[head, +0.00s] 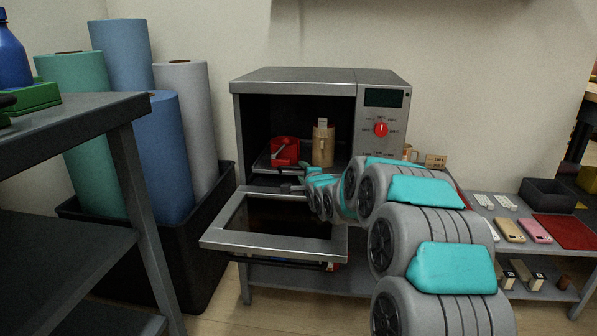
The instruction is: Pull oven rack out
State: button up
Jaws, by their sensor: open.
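The oven (320,78) is a grey metal box with a dark inside and a red knob on its right panel. Its door (275,243) is folded down open at the front. The rack (262,165) is inside the oven, low in the opening, with a red object (285,151) and a tan mug-like cylinder (323,146) on it. My gripper (284,189) is open, at the front of the oven opening above the door, close to the rack's front edge. I cannot tell whether it touches the rack. My arm hides the rack's right part.
A black bin (215,240) with several green, blue and grey rolls stands left of the oven. A dark shelf unit (75,115) is at the near left. A low grey table (500,207) on the right bears phones, a red mat (560,228) and a black box (548,194).

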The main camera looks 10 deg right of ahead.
aim_at(299, 169)
jog(key=shift+x, duration=2.55)
jog(key=shift+c, duration=0.2)
jog(key=shift+f, duration=0.1)
grip_shut()
